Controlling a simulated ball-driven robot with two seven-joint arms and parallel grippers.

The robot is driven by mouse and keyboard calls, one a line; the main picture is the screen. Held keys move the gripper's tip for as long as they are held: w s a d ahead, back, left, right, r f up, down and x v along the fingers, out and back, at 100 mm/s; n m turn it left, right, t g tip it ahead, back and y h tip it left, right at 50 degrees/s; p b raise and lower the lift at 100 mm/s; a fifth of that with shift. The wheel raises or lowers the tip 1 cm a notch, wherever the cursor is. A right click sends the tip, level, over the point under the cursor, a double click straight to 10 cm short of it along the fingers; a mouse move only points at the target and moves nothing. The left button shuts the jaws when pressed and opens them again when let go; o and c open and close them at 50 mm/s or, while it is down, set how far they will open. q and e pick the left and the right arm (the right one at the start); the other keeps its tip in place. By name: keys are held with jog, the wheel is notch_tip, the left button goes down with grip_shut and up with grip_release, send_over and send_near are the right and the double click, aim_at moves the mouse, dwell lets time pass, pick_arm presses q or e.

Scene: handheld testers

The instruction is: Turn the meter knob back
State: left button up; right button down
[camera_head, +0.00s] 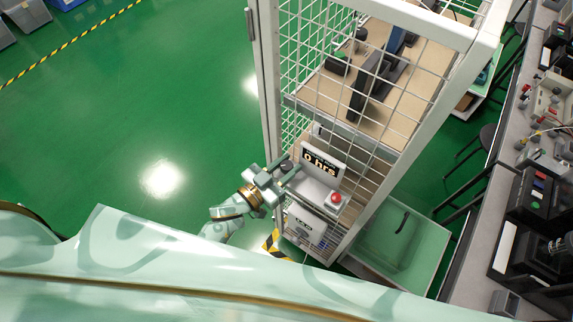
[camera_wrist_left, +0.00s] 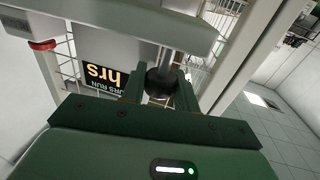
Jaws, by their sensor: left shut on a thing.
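The meter (camera_head: 316,187) is a pale grey box in the wire-mesh cage, with a raised black display (camera_head: 323,164) reading "0 hrs" and a red button (camera_head: 335,197). My left gripper (camera_head: 277,178) is at the meter's left side. In the left wrist view the dark round knob (camera_wrist_left: 160,83) sits between the green fingers of my left gripper (camera_wrist_left: 161,92), which is shut on it. The knob's pointer or marks cannot be made out. My right gripper is out of view.
The white cage frame (camera_head: 377,192) and its mesh stand close around the meter. A shelf (camera_head: 400,115) above holds dark tools. A bench (camera_head: 470,258) with devices runs along the right. Green floor (camera_head: 130,130) is clear at the left.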

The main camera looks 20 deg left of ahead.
pick_arm(q)
jog(key=shift+w+r, duration=0.1)
jog(key=shift+r, duration=0.05)
jog(key=o, duration=0.9)
jog(key=shift+s+a+f, duration=0.2)
jog(key=shift+s+a, duration=0.05)
jog(key=shift+s, duration=0.2)
jog(key=b+v, duration=0.1)
jog(key=v, duration=1.4)
jog(key=shift+s+a+b, duration=0.1)
jog(key=shift+s+b, duration=0.05)
jog(key=shift+b, duration=0.15)
jog(key=shift+o, duration=0.3)
